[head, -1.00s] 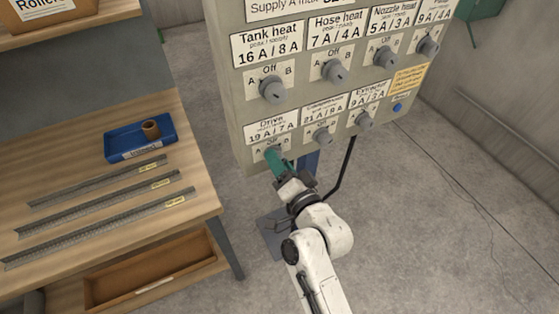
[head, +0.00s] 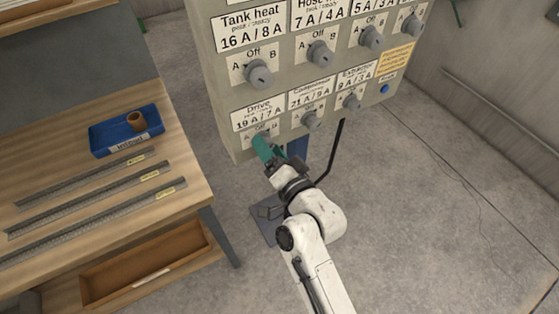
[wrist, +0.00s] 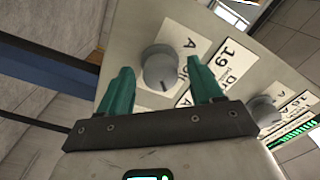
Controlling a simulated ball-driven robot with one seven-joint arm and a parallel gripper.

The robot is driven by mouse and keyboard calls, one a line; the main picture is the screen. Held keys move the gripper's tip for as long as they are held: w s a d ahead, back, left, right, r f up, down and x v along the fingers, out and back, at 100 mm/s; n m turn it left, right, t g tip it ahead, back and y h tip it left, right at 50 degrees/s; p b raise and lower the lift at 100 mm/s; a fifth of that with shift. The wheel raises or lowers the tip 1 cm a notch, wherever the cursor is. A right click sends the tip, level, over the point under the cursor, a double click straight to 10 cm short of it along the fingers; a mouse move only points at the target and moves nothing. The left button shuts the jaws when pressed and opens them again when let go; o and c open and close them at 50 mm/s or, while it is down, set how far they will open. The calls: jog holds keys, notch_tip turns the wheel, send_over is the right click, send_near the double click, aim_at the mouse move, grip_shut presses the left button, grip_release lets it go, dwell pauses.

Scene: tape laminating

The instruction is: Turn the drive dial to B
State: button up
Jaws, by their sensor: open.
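The control panel (head: 232,142) has a Drive label (head: 259,114) at its lower left, with a dial below it. That Drive dial (wrist: 160,66) is round and grey in the wrist view; in the head view my gripper mostly hides it. My gripper (head: 264,146) has green fingers and points at the dial. In the wrist view the fingers are open, one on each side of the dial with visible gaps. I cannot tell how far the tips reach around it, nor clearly which letter the dial points to.
The Compressor dial (head: 310,120) is close on the right, and the Tank heat dial (head: 258,72) is above. A blue button (head: 385,89) sits at the panel's lower right. A wooden bench (head: 180,185) with a blue tray (head: 110,146) stands at left. Open floor lies at right.

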jog(key=b+v, duration=0.2)
jog(key=v, duration=0.8)
jog(key=shift+s+d, duration=0.1)
jog(key=s+d+f+n+g+h, duration=0.3)
jog(key=s+d+f+g+h, duration=0.4)
jog(key=d+f, duration=0.5)
jog(key=s+d+f+g+h, duration=0.3)
jog(key=s+d+g, duration=0.4)
jog(key=s+d, duration=0.8)
jog(key=s, duration=0.4)
jog(key=shift+h, duration=0.3)
